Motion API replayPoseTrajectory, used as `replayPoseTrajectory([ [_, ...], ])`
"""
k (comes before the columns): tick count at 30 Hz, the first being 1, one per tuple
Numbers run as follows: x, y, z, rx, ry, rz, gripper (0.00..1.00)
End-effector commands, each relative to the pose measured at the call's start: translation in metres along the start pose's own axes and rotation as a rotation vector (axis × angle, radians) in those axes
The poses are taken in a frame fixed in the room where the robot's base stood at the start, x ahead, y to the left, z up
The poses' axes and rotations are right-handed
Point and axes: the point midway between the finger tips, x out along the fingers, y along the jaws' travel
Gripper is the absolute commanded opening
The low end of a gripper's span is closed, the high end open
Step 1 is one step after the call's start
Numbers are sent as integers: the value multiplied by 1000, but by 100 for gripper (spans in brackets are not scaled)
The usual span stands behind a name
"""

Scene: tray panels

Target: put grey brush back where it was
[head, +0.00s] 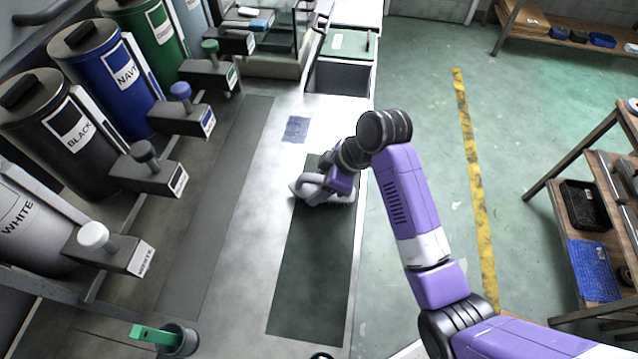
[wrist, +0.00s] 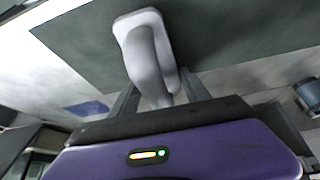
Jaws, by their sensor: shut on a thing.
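The grey brush (head: 312,193) is at the far end of the dark green mat (head: 308,285) on the pale worktop. My gripper (head: 338,184) is shut on it from the right side. In the wrist view the brush (wrist: 148,58) has its looped grey handle between the two fingers of my gripper (wrist: 160,94). I cannot tell whether the brush touches the mat or is just above it. My wrist hides part of it in the head view.
A blue cloth (head: 297,129) lies just beyond the mat. Labelled drums, including a navy one (head: 103,77), and dispensers line the left. A cup (head: 179,338) with a green-handled tool stands at front left. A green-topped bin (head: 347,46) is at the back.

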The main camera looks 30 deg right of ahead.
Motion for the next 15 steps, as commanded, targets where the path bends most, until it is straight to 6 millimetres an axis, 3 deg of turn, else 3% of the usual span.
replayPoseTrajectory([
  [3,3,0,1,0,0,0,0],
  [4,3,0,1,0,0,0,57],
  [7,2,0,1,0,0,0,77],
  [15,2,0,1,0,0,0,77],
])
